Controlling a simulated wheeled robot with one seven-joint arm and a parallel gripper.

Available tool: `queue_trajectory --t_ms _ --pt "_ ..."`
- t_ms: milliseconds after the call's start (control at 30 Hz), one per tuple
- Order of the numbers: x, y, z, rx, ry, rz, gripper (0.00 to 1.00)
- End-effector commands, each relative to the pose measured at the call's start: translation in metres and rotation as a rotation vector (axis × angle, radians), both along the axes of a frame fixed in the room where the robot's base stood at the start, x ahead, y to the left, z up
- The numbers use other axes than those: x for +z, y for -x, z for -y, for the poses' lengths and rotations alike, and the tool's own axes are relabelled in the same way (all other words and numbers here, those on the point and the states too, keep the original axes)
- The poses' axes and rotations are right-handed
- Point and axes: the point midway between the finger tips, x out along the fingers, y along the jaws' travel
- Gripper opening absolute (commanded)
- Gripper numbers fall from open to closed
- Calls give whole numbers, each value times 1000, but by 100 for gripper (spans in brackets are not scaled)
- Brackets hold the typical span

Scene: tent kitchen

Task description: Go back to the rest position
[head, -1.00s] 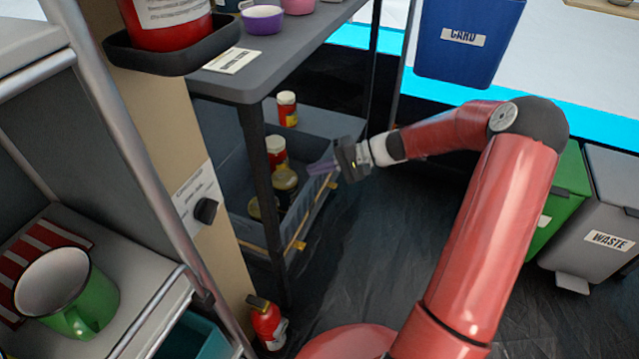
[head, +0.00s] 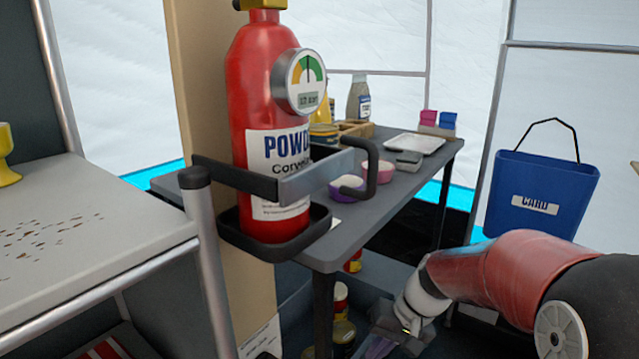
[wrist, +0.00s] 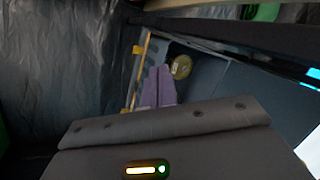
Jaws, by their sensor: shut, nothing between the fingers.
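My gripper (head: 376,346) is low at the bottom of the head view, beside the grey table's lower shelf and below its tabletop. Its purple fingers are together and empty. In the wrist view the shut fingers (wrist: 158,88) point toward a grey drawer or bin (wrist: 212,78). A round yellowish can lid (wrist: 181,66) lies just beyond the fingertips; I cannot tell the exact gap.
A red fire extinguisher (head: 262,90) sits in a bracket on a post at the left. The grey table (head: 400,190) holds bowls, a tray and bottles. A blue CARD bin (head: 540,195) hangs at the right. A speckled worktop (head: 90,225) is at the near left.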

Motion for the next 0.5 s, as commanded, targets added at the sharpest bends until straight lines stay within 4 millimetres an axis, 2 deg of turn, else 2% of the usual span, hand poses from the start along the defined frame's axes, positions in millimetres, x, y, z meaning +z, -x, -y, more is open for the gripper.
queue_trajectory --t_ms 33,200,400,500 --pt "23 15 -1 12 73 36 0" --pt "73 62 9 10 263 147 0" --pt "122 117 24 -19 403 311 0" --pt "137 138 32 -36 435 383 0"
